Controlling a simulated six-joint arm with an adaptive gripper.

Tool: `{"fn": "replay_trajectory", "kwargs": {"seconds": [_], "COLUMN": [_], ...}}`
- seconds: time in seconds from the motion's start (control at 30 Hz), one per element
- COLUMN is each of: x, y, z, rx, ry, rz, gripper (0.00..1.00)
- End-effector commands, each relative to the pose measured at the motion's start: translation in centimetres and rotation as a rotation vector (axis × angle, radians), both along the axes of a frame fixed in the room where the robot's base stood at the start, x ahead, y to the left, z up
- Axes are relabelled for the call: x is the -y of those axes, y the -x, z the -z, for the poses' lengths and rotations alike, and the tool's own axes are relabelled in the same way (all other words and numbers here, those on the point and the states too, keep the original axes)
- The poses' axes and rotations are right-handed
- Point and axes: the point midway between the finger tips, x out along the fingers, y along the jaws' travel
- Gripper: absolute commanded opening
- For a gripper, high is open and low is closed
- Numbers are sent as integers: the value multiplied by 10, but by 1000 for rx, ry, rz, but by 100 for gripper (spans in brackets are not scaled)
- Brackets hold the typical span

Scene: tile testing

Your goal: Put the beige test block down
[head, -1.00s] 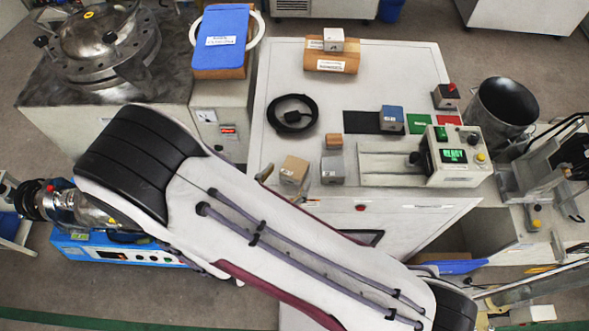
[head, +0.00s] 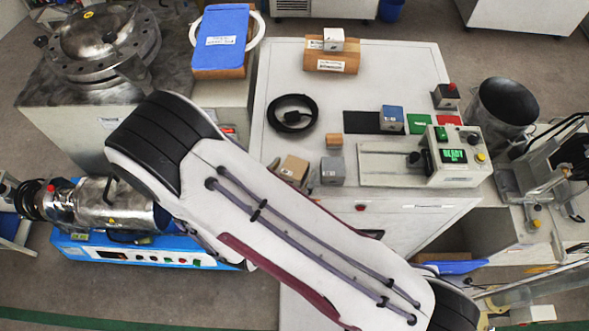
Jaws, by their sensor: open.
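The beige test block (head: 294,169) is a tan cube with a small pale label on its front. It sits upright near the front left of the white bench top (head: 350,75), just beyond the edge of my arm. My gripper (head: 291,175) is almost wholly hidden under my arm. Only small bits, which look like its fingertips, show on either side of the block, apart from each other. Whether they touch the block cannot be told.
A grey cube (head: 332,171) stands close to the right of the beige block, with a small wooden block (head: 334,141) behind it. A black cable coil (head: 292,114) lies further back. A blue-topped cube (head: 391,118) and a tester with a green display (head: 452,157) are at right.

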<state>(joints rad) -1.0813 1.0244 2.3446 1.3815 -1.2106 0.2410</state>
Motion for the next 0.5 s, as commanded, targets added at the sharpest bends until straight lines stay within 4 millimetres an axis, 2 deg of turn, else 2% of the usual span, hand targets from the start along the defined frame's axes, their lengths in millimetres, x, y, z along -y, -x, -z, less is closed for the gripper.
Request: {"fn": "replay_trajectory", "kwargs": {"seconds": [0.2,0.5], "x": [5,6], "y": [-12,-14], "z": [5,6], "rx": [0,1], "ry": [0,0], "rz": [1,0], "gripper": [61,61]}}
